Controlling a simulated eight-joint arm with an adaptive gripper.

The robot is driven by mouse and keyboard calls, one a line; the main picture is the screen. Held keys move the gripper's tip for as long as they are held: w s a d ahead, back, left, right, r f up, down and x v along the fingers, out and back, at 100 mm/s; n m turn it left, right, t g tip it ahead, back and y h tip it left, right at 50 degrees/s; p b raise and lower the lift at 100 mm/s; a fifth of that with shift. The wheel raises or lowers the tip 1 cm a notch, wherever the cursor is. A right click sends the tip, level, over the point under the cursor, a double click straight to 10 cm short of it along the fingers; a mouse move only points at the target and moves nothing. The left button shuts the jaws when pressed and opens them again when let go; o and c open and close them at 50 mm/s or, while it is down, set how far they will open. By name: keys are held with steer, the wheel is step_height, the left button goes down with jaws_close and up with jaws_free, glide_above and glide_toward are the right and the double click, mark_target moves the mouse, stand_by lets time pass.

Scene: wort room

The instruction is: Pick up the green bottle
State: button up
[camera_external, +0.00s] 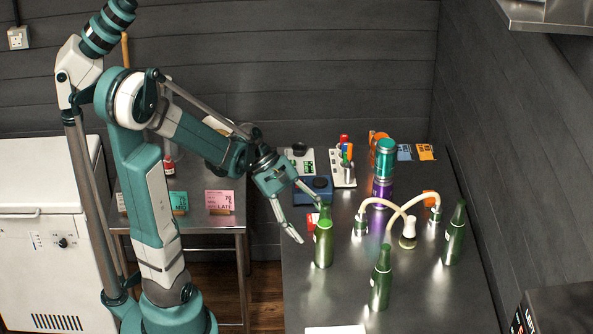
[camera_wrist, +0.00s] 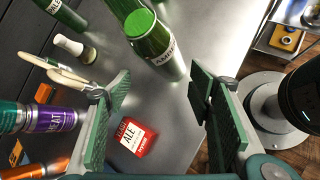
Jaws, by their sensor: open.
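Several green bottles stand upright on the dark counter (camera_external: 345,290). The nearest to my gripper is a green bottle (camera_external: 323,245) at the counter's left side; another green bottle (camera_external: 380,284) stands in front, and a third green bottle (camera_external: 453,240) at the right. My gripper (camera_external: 307,218) is open beside the left bottle's neck, overlapping it in the external view. In the wrist view my gripper (camera_wrist: 160,82) has its fingers spread, with nothing held. Another bottle (camera_wrist: 63,14) is at upper left.
A blue scale (camera_external: 313,191) and marker rack (camera_external: 343,170) are at the back.

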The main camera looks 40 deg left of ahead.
mark_target(331, 250)
steer(key=shift+s+a+r+n+g+h+p, duration=0.1)
steer(key=shift+a+r+n+g+h+p, duration=0.1)
steer(key=shift+n+g+h, duration=0.6)
steer(key=shift+s+a+r+n+g+h+p, duration=0.15)
steer(key=shift+n+g+h, duration=0.15)
steer(key=shift+n+h, duration=0.9)
steer(key=shift+d+f+h, duration=0.1)
steer(key=shift+h, duration=0.2)
steer(key=shift+b+x, duration=0.3)
steer(key=shift+x, duration=1)
steer(key=shift+w+b+x, duration=0.2)
steer(key=shift+b+x, duration=0.6)
steer(key=shift+x, duration=1.8)
steer(key=shift+f, duration=0.1)
